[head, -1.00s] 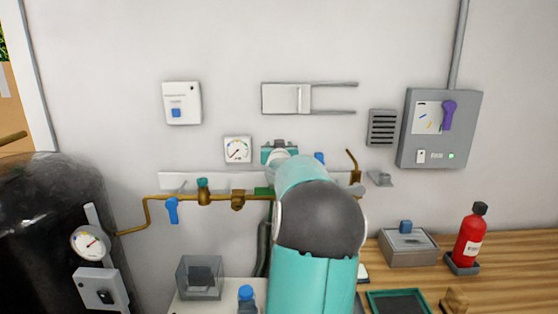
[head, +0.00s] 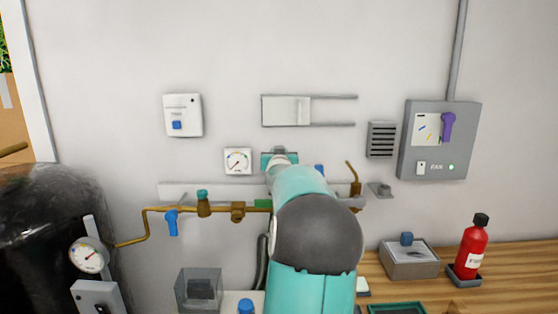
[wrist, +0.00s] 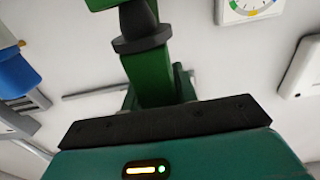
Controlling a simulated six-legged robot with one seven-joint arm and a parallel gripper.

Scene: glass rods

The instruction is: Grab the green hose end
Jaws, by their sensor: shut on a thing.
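The green hose end (wrist: 153,72) stands in the middle of the wrist view, a green body with a dark collar around it. My gripper (wrist: 158,98) is shut on it; the fingers are mostly hidden behind the dark front edge of the gripper body. In the head view, a small green piece (head: 263,204) shows at the brass pipe just left of my arm, with a dark hose (head: 262,248) hanging below. My arm hides most of the gripper and its contact there.
The brass pipe (head: 185,210) with a blue-handled valve (head: 172,222) runs along the wall. A gauge (head: 237,160) is left of my wrist. A black tank (head: 45,225) stands at left. A grey box (head: 409,257) and red bottle (head: 472,248) stand on the wooden bench at right.

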